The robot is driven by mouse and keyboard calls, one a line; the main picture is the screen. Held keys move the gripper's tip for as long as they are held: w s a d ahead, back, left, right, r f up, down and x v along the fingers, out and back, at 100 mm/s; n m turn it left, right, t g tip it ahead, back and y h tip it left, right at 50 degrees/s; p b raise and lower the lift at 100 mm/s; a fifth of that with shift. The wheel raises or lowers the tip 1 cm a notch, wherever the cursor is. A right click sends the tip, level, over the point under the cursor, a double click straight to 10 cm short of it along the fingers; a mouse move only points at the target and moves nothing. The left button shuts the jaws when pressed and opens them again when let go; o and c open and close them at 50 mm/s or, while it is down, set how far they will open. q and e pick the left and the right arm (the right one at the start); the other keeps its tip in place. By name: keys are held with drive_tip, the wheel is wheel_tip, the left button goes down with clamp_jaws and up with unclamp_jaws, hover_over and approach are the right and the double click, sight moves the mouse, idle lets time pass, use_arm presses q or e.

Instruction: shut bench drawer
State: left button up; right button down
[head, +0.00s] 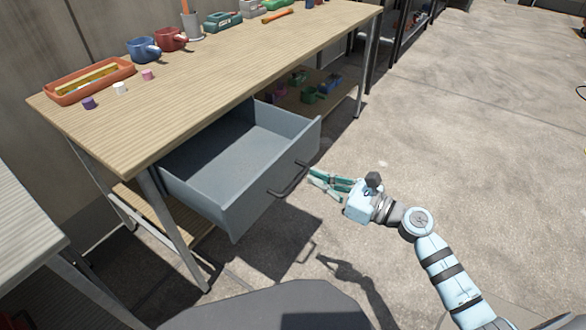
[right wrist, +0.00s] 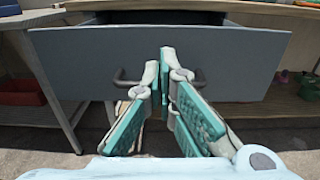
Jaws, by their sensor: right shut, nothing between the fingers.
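The bench drawer (head: 236,160) is grey and stands pulled out from under the wooden bench top (head: 215,75). It looks empty inside. Its front panel carries a dark bar handle (head: 289,181). My right gripper (head: 312,175) is shut and empty, with its fingertips close to the drawer front by the handle. In the right wrist view the drawer front (right wrist: 90,65) fills the upper middle, and the fingers (right wrist: 166,58) cover the middle of the handle (right wrist: 125,80). I cannot tell whether the fingertips touch the panel. My left gripper is not in view.
An orange tray (head: 92,82), a blue mug (head: 143,50), a red mug (head: 170,40) and small coloured pieces stand on the bench top. A lower shelf (head: 325,90) holds several items. Another table (head: 25,225) is at the left.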

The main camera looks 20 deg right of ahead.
sight(282, 163)
drive_tip(key=x, duration=0.6)
drive_tip(key=shift+w+f+b, duration=0.1)
drive_tip(key=shift+b, duration=0.3)
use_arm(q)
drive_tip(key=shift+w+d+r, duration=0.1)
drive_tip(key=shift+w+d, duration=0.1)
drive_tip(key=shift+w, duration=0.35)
use_arm(e)
drive_tip(key=shift+w+a, duration=0.3)
drive_tip(key=shift+w, duration=0.05)
